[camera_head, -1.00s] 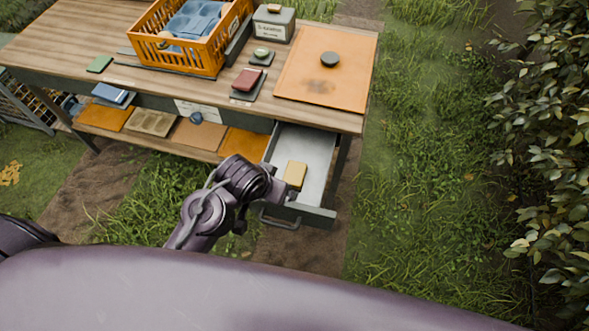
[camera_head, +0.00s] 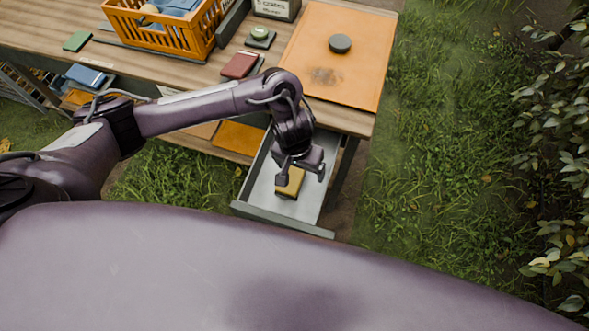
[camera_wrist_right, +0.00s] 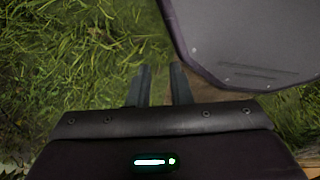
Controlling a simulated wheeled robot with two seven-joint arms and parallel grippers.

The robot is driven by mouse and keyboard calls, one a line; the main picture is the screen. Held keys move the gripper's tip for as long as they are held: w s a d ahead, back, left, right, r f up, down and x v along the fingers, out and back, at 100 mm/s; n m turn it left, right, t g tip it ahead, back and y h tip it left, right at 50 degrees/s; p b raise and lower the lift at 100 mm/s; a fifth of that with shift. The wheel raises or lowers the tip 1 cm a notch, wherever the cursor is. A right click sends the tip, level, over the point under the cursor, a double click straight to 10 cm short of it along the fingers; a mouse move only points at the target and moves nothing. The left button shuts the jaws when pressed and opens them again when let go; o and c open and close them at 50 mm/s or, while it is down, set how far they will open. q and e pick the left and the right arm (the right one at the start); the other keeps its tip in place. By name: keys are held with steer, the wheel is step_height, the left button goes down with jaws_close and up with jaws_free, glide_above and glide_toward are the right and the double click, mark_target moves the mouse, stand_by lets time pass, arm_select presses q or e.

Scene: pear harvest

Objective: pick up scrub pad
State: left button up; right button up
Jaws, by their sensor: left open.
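A yellow pad (camera_head: 291,182), which I take for the scrub pad, lies in the open grey drawer (camera_head: 264,197) under the table. A dark layer shows along its lower edge. My left gripper (camera_head: 301,177) is open and points down over the drawer, just above the pad. Its hand and fingers hide part of the pad; I cannot tell whether they touch it. My right gripper (camera_wrist_right: 162,85) shows in the right wrist view, its two fingers apart with nothing between them, above grass and a bare patch.
The wooden tabletop (camera_head: 60,22) holds an orange crate (camera_head: 185,42), a red block (camera_head: 239,65), a green pad (camera_head: 77,41) and a stained orange board (camera_head: 355,75) with a dark round knob-like piece (camera_head: 340,43). Grass to the right is clear. A leafy bush (camera_head: 565,170) stands at the far right.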

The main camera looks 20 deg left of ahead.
mark_target(291, 178)
arm_select(q)
steer(key=a, duration=0.2)
steer(key=a+n+y, duration=0.1)
steer(key=shift+w+a+f+b, duration=0.15)
steer(key=shift+w+f+b, duration=0.15)
steer(key=shift+w+f, duration=0.1)
steer(key=f+b, duration=0.1)
steer(key=f, duration=0.1)
steer(key=shift+s+f+b, duration=0.2)
steer(key=shift+f+b, duration=0.2)
steer(key=f, duration=0.2)
steer(key=f+b, duration=0.1)
steer(key=shift+s+d+f, duration=0.2)
steer(key=shift+d, duration=0.1)
steer(key=shift+f, duration=0.45)
arm_select(e)
steer(key=f, duration=0.4)
steer(key=shift+s, duration=0.35)
arm_select(q)
steer(key=c, duration=1.1)
steer(key=shift+o, duration=0.2)
arm_select(e)
steer(key=shift+r, duration=0.1)
